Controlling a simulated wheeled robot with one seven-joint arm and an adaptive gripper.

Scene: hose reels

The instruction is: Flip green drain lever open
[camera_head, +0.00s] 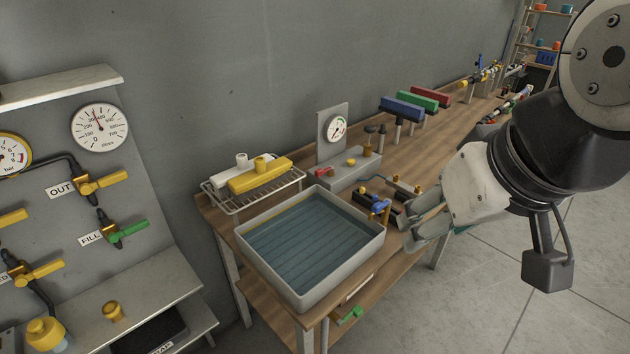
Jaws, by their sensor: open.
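A small green lever (350,315) sticks out low at the front of the workbench, below the grey basin (308,297). It appears to be the drain lever; its label, if any, is too small to read. My gripper (404,238) is open and empty, just right of the basin's right corner and near the bench's front edge. It is above and to the right of the green lever, well apart from it. Another green lever (132,229) sits on the left panel beside a FILL label.
The basin holds bluish water. A blue-handled valve (379,206) stands close to my fingertips. A wire rack (253,193) with a yellow block lies behind the basin. A panel with gauges and yellow levers is at left. The floor at lower right is clear.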

